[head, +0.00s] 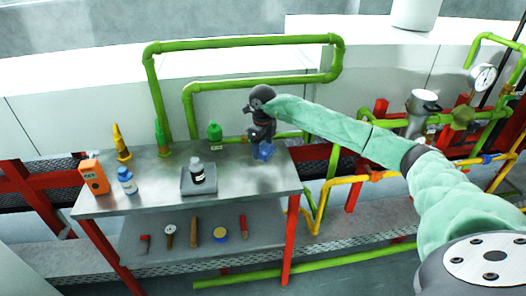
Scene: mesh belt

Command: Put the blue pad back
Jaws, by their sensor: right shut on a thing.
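My right arm reaches in from the right. Its dark gripper (262,139) points down over the right back part of the grey metal table (235,176) and is shut on the blue pad (264,152). The pad is small and crumpled-looking, partly hidden by the gripper, and sits at or just above the table top; I cannot tell whether it touches. My left gripper is out of view.
A green bottle (215,132), a blue-white bottle (127,181), an orange meter (94,177) and a yellow cone-shaped thing (121,143) stand on the table. Green pipes (240,42) rise behind. Tools lie on the lower shelf (275,243).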

